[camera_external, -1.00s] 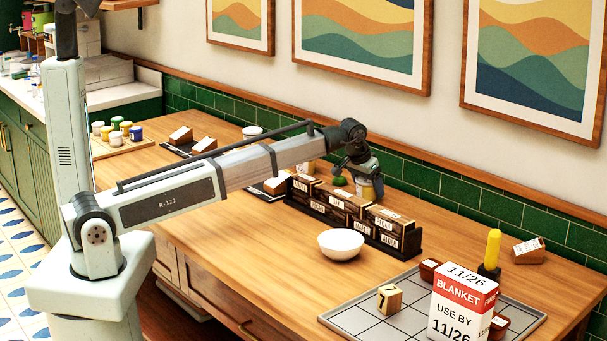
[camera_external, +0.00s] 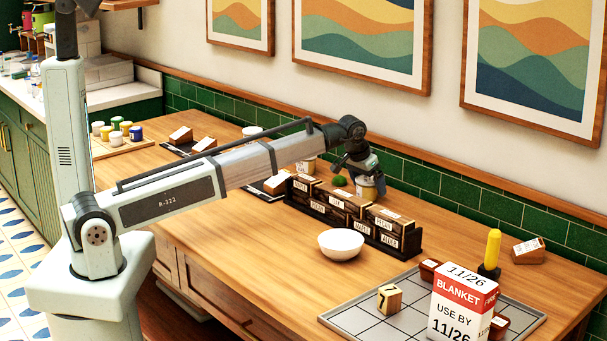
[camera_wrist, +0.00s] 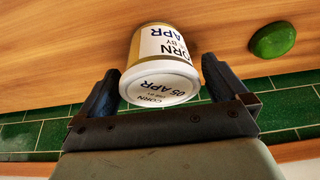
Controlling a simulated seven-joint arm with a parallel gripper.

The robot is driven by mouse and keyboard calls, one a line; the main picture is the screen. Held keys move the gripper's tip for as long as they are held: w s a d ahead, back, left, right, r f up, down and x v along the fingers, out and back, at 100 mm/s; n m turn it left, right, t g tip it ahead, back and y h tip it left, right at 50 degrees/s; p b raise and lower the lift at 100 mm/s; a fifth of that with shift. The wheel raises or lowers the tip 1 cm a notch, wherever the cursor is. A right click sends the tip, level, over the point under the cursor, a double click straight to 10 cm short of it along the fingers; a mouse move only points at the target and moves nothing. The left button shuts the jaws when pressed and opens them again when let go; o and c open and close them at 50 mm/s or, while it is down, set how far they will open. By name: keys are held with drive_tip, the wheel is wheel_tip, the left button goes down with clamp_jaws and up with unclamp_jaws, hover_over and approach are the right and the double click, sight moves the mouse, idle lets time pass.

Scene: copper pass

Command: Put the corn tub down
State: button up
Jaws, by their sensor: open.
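The corn tub (camera_wrist: 165,55) has a white lid and a label reading "CORN" and "05 APR". In the wrist view it lies between the two fingers of my gripper (camera_wrist: 160,72), with a gap on each side. In the external view the tub (camera_external: 367,190) is on the wooden counter behind the row of dark boxes, partly hidden by them. My gripper (camera_external: 364,166) is open just above its lid there. The tub looks upright; its base is hidden in the external view.
A green lump (camera_wrist: 272,41) lies beside the tub. The green tiled wall (camera_external: 440,195) runs close behind. Dark labelled boxes (camera_external: 338,206) and a white bowl (camera_external: 340,244) stand in front. Another tub (camera_external: 307,167) is to the left.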

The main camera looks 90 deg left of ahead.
drive_tip(key=v, duration=1.1)
idle(1.6)
drive_tip(key=n+g+y, duration=0.1)
drive_tip(key=n+g, duration=0.2)
drive_tip(key=n, duration=0.7)
approach(252, 130)
drive_tip(key=x, duration=0.7)
drive_tip(key=shift+w+f, duration=0.15)
drive_tip(key=shift+w, duration=0.25)
drive_tip(key=shift+s+x, duration=0.2)
drive_tip(key=shift+x, duration=1.15)
drive_tip(key=shift+s+x, duration=0.15)
drive_tip(key=shift+x, duration=1.2)
